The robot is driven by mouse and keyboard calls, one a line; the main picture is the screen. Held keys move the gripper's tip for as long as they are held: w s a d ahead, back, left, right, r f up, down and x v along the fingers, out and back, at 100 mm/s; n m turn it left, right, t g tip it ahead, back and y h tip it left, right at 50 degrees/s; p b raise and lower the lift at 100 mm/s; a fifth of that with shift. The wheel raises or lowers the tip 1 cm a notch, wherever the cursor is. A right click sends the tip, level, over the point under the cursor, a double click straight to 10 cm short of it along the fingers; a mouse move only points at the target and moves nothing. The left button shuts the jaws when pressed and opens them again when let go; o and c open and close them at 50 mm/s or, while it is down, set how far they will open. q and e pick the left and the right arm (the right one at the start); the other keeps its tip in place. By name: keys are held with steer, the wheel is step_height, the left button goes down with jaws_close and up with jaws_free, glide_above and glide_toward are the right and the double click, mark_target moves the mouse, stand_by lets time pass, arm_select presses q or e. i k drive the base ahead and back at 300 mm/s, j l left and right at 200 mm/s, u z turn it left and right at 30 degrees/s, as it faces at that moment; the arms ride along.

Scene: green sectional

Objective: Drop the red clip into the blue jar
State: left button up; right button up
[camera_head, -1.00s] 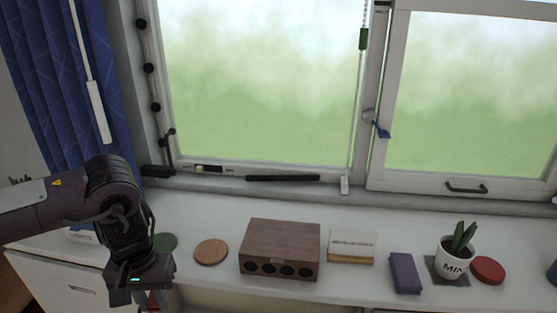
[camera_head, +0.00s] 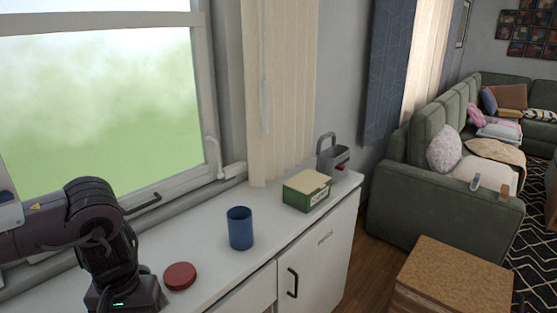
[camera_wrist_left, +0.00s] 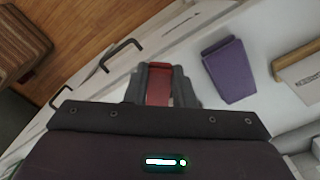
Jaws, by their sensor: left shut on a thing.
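The blue jar (camera_head: 240,229) stands upright on the white counter, right of my left arm in the head view. Its mouth faces up; its inside is too dark to read. My left gripper (camera_wrist_left: 159,82) is shut on the red clip (camera_wrist_left: 159,85), which shows between the fingers in the left wrist view. In the head view the wrist of my left arm shows at the lower left, but its fingers and the clip are out of the frame. My right gripper is not in view.
A red disc (camera_head: 180,276) lies on the counter (camera_head: 216,262) between my left arm and the jar. A green box (camera_head: 306,190) and a grey caddy (camera_head: 333,155) stand farther right. A purple case (camera_wrist_left: 230,70) lies beside the gripper in the wrist view.

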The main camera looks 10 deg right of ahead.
mark_target(241, 241)
steer(key=i+l+z, duration=0.35)
steer(key=i+l, duration=0.45)
steer(key=i, duration=0.15)
